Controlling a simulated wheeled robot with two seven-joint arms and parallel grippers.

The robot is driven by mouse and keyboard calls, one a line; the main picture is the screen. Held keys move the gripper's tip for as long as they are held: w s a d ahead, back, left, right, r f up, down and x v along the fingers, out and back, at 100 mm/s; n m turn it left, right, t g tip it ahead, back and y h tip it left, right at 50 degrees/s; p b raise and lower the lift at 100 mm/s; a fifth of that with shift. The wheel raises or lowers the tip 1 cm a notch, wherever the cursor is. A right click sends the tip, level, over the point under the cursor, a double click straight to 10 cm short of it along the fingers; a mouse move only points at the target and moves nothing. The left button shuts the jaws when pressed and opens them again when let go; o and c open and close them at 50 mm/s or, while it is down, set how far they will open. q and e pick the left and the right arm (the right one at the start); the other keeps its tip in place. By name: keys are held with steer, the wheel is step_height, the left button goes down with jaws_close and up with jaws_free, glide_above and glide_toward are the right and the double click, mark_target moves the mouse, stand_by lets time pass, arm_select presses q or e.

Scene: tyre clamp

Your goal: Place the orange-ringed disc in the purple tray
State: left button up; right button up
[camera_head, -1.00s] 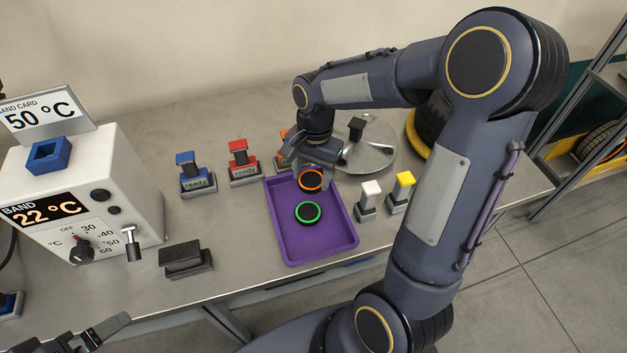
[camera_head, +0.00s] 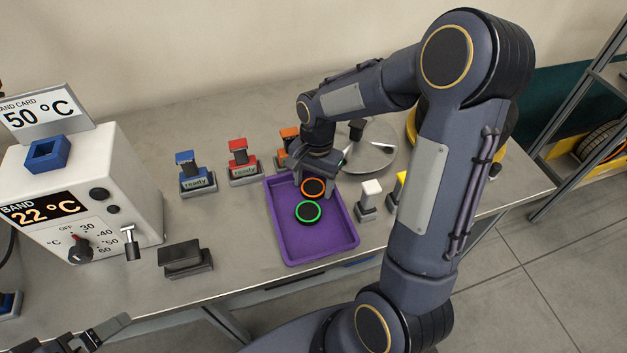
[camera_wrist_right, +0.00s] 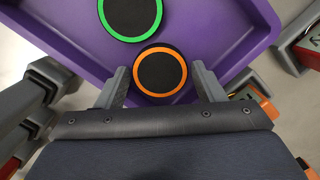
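The orange-ringed disc (camera_head: 313,187) is black with an orange rim and is over the far end of the purple tray (camera_head: 320,245), close to a green-ringed disc (camera_head: 308,212) in the tray. In the right wrist view the orange-ringed disc (camera_wrist_right: 160,72) lies between the fingertips of my right gripper (camera_wrist_right: 160,75), with a narrow gap on each side. The right gripper looks open around it. Whether the disc rests fully on the tray floor is hard to tell. My left gripper (camera_head: 103,333) shows partly at the bottom left, away from the tray; its opening is unclear.
A round metal plate (camera_head: 370,155) lies behind. A black block (camera_head: 185,260) and a heater box (camera_head: 95,185) are left.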

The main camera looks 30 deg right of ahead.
mark_target(316, 182)
steer(key=shift+r, duration=0.25)
step_height(316, 182, up, 10)
steer(key=d+p, duration=0.1)
steer(key=s+a+r+n+t+y, duration=0.1)
steer(key=s+a+r+n+t, duration=0.1)
steer(key=s+n, duration=0.3)
steer(key=s+a+r+n+t+y, duration=0.1)
steer(key=s+a+n+t, duration=0.3)
steer(key=s, duration=0.8)
steer(key=shift+a+r+n+y, duration=0.25)
steer(key=shift+r+n+y, duration=0.1)
steer(key=shift+n, duration=0.15)
